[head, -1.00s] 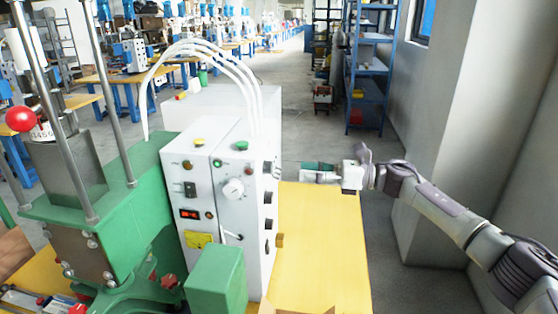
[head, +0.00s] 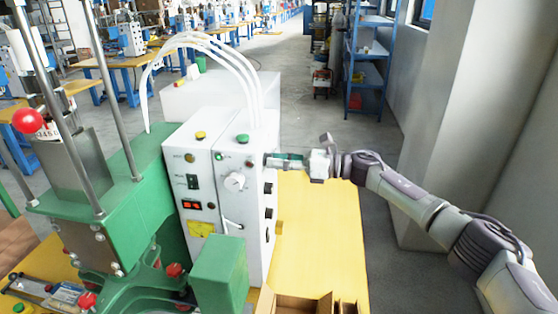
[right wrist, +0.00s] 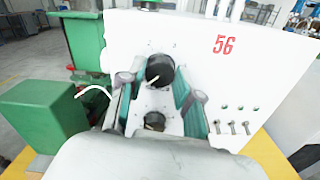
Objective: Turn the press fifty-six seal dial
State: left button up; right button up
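The white control box (head: 257,215) stands on the yellow table and carries a red "56" in the right wrist view (right wrist: 226,44). A black dial (right wrist: 160,70) with a white pointer mark is on its side face. My right gripper (head: 272,160) is at the upper part of that side face. In the right wrist view my right gripper (right wrist: 155,88) is open, with one teal-padded finger on each side of the dial. Whether the pads touch it I cannot tell. A second dark knob (right wrist: 155,121) is partly hidden below it. My left gripper is not in view.
A green press (head: 140,215) with steel columns and a red ball knob (head: 28,121) stands left of the box. More black knobs (head: 268,187) line the box's side. An open cardboard box (head: 300,303) is at the table's front. The yellow tabletop (head: 325,240) right of the box is clear.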

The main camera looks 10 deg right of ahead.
grip_shut()
jog(key=shift+m+p, duration=1.45)
jog(key=shift+m, duration=9.15)
